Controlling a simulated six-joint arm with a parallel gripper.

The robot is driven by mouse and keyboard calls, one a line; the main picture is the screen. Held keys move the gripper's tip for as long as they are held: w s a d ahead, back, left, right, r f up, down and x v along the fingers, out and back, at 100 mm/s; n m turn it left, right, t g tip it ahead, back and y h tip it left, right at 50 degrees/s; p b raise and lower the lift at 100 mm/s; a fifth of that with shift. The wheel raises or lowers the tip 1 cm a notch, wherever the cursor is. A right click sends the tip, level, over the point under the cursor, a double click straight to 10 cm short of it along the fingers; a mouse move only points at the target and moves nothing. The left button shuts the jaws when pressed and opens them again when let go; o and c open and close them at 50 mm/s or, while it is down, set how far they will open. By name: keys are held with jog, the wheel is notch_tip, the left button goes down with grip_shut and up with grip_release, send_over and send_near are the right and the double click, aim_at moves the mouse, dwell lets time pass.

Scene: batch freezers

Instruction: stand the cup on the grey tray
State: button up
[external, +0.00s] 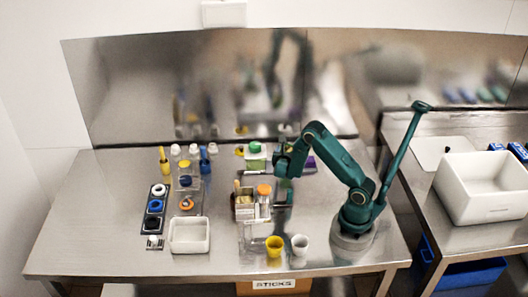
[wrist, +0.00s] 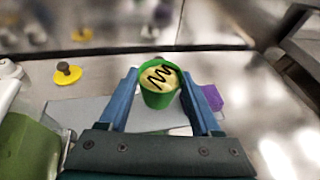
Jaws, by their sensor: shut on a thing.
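In the wrist view, a green cup (wrist: 158,98) with a pale yellow top and a dark zigzag stands about upright between the fingers of my gripper (wrist: 162,92). The gripper is shut on it. The grey tray (wrist: 90,112) is a flat light slab below and around the cup. I cannot tell whether the cup's base touches it. In the external view my gripper (external: 283,165) is at the back of the table, and it hides most of the cup and tray.
A green container (external: 255,150) stands left of my gripper, close by in the wrist view (wrist: 28,150). A purple object (external: 310,163) is to the right. A yellow knobbed piece (wrist: 68,75) lies behind left. A caddy (external: 252,205), yellow cup (external: 274,246) and white cup (external: 300,245) stand nearer the front.

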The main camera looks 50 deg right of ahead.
jog(key=shift+f, duration=1.95)
jog(key=o, duration=1.4)
jog(key=shift+f, duration=0.1)
jog(key=shift+c, duration=0.2)
